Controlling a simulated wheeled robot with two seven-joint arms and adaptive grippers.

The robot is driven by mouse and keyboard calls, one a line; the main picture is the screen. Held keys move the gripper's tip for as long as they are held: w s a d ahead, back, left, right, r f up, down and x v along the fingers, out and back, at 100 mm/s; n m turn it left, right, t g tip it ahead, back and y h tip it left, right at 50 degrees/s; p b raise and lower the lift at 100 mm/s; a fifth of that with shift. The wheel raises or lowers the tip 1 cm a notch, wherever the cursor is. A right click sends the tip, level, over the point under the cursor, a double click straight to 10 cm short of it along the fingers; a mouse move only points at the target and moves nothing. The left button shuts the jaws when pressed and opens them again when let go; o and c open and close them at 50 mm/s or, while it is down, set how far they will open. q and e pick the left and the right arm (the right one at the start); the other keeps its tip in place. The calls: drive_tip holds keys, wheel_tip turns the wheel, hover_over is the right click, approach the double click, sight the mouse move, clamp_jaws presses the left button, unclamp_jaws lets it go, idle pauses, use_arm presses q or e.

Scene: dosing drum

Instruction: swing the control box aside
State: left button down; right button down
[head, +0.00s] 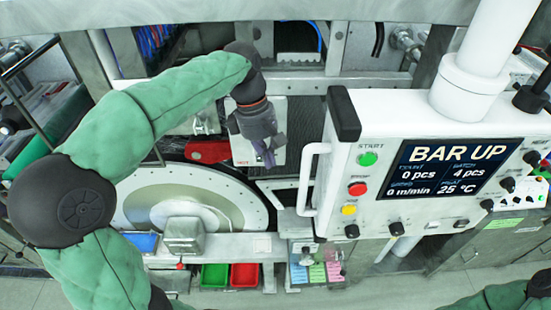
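The control box (382,130) is a large white cabinet at the right of the head view, hung from a thick white post (488,45). Its screen (450,165) reads BAR UP, 0 pcs and 0 m/min. A white bar handle (307,180) stands out from its left side. My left gripper (267,156) points down, left of the handle and apart from it, in front of a white panel. Its fingers are small and dark, so I cannot tell whether they are open. Of my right arm only a sleeve shows in the lower right corner; its gripper is out of view.
A large pale round disc (140,199) lies below my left arm. A green bin (215,276) and a red bin (244,275) stand low in the middle. A metal frame beam (200,12) runs across the top. A narrow gap separates my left gripper from the handle.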

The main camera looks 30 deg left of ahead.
use_arm(q)
drive_tip(key=d+f+p, duration=0.1)
drive_tip(key=d+f, duration=0.5)
drive_tip(key=f, duration=0.1)
drive_tip(key=shift+f+p, duration=0.3)
drive_tip(key=shift+p, duration=0.05)
